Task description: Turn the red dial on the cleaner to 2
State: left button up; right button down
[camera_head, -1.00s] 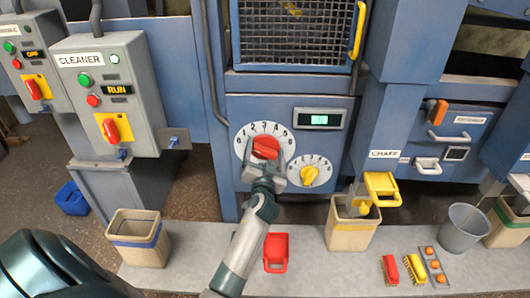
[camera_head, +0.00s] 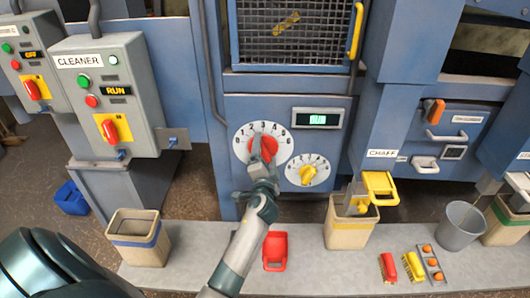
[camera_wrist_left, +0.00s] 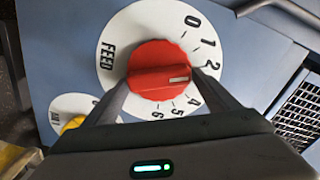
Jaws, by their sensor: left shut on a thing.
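The red dial (camera_head: 264,148) sits on a white round scale (camera_head: 243,137) marked FEED on the blue machine front. In the left wrist view the red dial (camera_wrist_left: 160,72) has a white mark pointing right, between the 2 and the 4; my finger covers the scale there. My left gripper (camera_head: 262,163) is at the dial from below. In the left wrist view the left gripper (camera_wrist_left: 163,92) is shut on the dial, one finger at each side. My right gripper is not in view.
A smaller yellow dial (camera_head: 308,173) is close to the lower right of the red one. A lit display (camera_head: 318,118) is above it. The grey CLEANER box (camera_head: 108,95) at left shows RUN. Bins and a red scoop (camera_head: 275,250) stand on the ledge below.

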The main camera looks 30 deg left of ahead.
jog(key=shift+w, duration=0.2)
pick_arm(q)
jog(key=o, duration=0.8)
jog(key=shift+s+d+f, duration=0.1)
jog(key=shift+s+d, duration=0.2)
jog(key=shift+s, duration=0.15)
jog(key=b+v, duration=0.3)
jog(key=v, duration=1.3)
jog(key=shift+s, duration=0.2)
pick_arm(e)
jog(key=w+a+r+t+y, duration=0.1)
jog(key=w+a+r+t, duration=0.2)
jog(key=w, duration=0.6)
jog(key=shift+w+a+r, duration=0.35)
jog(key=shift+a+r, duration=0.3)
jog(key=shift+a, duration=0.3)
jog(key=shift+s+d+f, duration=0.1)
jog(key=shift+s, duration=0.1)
